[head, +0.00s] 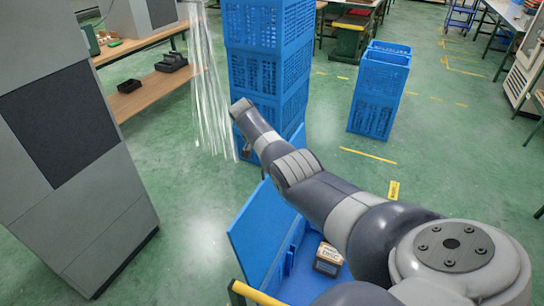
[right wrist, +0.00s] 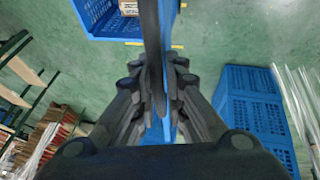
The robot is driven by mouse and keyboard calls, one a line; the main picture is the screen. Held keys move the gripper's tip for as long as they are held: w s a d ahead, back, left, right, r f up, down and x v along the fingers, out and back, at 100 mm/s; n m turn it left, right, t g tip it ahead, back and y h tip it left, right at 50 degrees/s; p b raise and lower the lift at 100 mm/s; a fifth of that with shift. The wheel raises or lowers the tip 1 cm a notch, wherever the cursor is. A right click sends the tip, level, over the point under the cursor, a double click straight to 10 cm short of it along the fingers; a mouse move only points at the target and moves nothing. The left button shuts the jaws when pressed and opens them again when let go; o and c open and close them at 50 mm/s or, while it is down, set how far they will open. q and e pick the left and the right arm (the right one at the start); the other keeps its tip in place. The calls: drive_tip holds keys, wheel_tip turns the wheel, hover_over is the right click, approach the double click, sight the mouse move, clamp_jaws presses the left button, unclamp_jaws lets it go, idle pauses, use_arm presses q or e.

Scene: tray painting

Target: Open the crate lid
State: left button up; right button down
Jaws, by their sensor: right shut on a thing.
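The blue crate lid (head: 262,235) stands raised and tilted beside the open blue crate (head: 292,285) in the head view, partly behind my right arm. A small brown-and-white box (head: 328,258) lies inside the crate. In the right wrist view my right gripper (right wrist: 164,88) is shut on the lid, which is seen nearly edge-on between the fingers. The crate (right wrist: 100,25) shows at the top of that view. In the head view the fingers are hidden by my arm. My left gripper is not in view.
A tall stack of blue crates (head: 268,70) stands just beyond my right arm, with hanging clear strips (head: 208,90) at its left. Another blue crate stack (head: 378,95) stands farther right. A large grey cabinet (head: 80,190) is at left. Green floor between them is free.

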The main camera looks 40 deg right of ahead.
drive_tip(key=shift+s+d, duration=0.1)
drive_tip(key=shift+d, duration=0.15)
drive_tip(key=c, duration=1.7)
unclamp_jaws()
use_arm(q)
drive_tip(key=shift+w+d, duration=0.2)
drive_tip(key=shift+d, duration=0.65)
use_arm(e)
drive_tip(key=shift+d, duration=0.15)
drive_tip(key=shift+a+r, duration=0.15)
drive_tip(key=shift+a, duration=0.05)
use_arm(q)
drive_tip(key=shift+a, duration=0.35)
use_arm(e)
drive_tip(key=v, duration=1.1)
drive_tip(key=shift+r, duration=0.3)
